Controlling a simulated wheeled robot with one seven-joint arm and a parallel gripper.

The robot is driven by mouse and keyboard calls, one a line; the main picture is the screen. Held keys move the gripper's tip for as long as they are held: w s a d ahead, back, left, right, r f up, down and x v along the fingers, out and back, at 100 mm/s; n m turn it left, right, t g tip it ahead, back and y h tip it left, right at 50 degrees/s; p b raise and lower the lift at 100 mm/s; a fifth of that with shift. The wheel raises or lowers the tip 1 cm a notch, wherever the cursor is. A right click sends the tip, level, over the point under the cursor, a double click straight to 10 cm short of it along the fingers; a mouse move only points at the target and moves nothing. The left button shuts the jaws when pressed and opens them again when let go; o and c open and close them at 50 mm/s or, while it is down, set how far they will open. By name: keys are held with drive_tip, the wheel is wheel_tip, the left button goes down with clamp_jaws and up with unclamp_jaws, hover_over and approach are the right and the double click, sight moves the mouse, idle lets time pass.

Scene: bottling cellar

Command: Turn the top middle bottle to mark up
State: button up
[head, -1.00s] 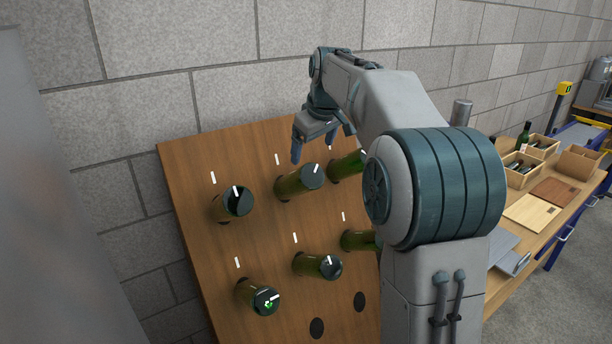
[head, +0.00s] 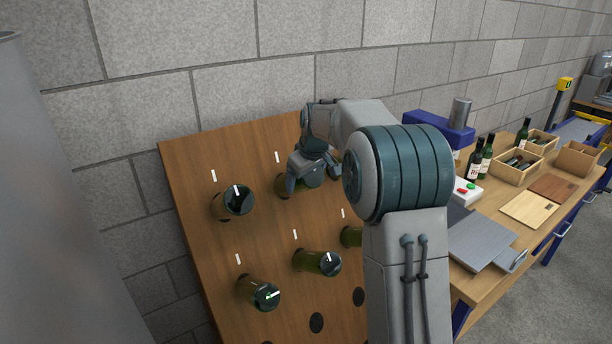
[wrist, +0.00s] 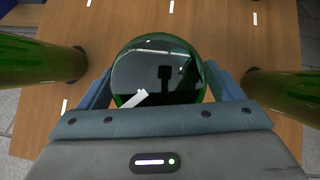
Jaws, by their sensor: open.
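The top middle bottle (head: 283,190) sticks out of the wooden board, neck in its hole, partly hidden by my gripper in the head view. In the wrist view its dark round base (wrist: 165,65) fills the middle, with a white mark slanting toward the lower left of the picture. My gripper (head: 304,183) is at this bottle. In the wrist view its blue fingers (wrist: 160,92) stand open on either side of the base; I cannot tell whether they touch it. The board (head: 240,160) carries a white stroke (head: 278,157) above this bottle.
The top left bottle (head: 233,203) and lower bottles (head: 317,262) (head: 259,293) jut out nearby. In the wrist view green bottles flank my gripper at left (wrist: 35,62) and right (wrist: 290,92). A workbench (head: 483,275) with boxes and bottles stands at right.

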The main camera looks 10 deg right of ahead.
drive_tip(key=c, duration=1)
drive_tip(key=shift+f+b, duration=0.1)
drive_tip(key=shift+b, duration=0.25)
drive_tip(key=n+b, duration=0.1)
drive_tip(key=b, duration=0.1)
drive_tip(key=n+t+h+b, duration=0.1)
drive_tip(key=n, duration=0.1)
drive_tip(key=shift+a+f+h+b, duration=0.1)
drive_tip(key=shift+f+h+b, duration=0.05)
drive_tip(key=shift+h+b, duration=0.2)
drive_tip(key=shift+n+t+h+b, duration=0.25)
drive_tip(key=shift+n+t+b, duration=0.25)
drive_tip(key=shift+n+b, duration=0.6)
drive_tip(key=shift+n+t+h+b, duration=0.3)
drive_tip(key=shift+n+t+b, duration=0.2)
drive_tip(key=shift+n+b, duration=0.5)
drive_tip(key=shift+r, duration=0.2)
drive_tip(key=o, duration=1)
drive_tip(key=shift+s, duration=0.1)
